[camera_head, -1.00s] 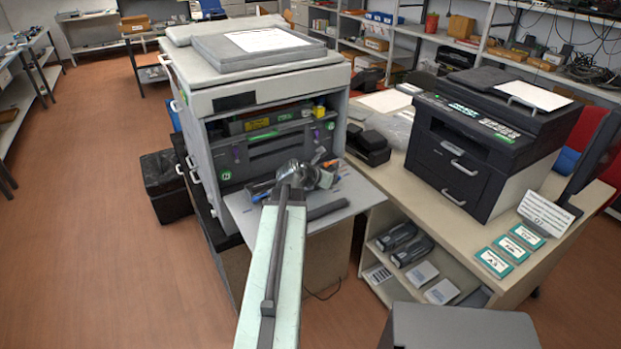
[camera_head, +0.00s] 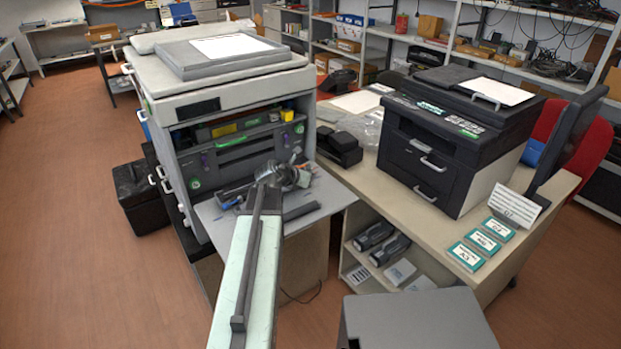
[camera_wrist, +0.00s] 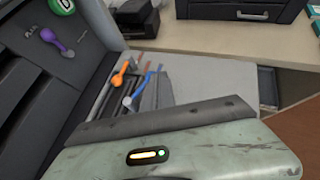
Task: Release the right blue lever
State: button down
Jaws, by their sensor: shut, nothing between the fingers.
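The right blue lever (camera_wrist: 149,79) shows in the wrist view, slanting upward from a pale round hub beside an orange lever (camera_wrist: 124,74). Both are at the right end of the grey unit on the machine's fold-down shelf (camera_head: 222,228). A purple lever (camera_wrist: 60,42) is on the dark front panel at the left, below a green round label. In the head view my gripper (camera_head: 290,175) is over the shelf, close to the right-hand levers, and hides part of them. It is shut and empty. I cannot tell whether it touches the blue lever.
The big copier (camera_head: 190,90) stands behind the shelf. A black printer (camera_head: 440,150) and a small black device (camera_head: 340,148) are on the desk to the right. A black bin (camera_head: 140,200) stands left on open floor. Green-and-white boxes (camera_head: 480,240) lie on the desk.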

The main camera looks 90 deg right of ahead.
jog(key=shift+w, duration=0.45)
jog(key=p+v, duration=0.4)
jog(key=v, duration=0.3)
jog(key=shift+a+r, duration=0.1)
jog(key=shift+r, duration=0.15)
jog(key=shift+w+a, duration=0.25)
jog(key=shift+s, duration=0.1)
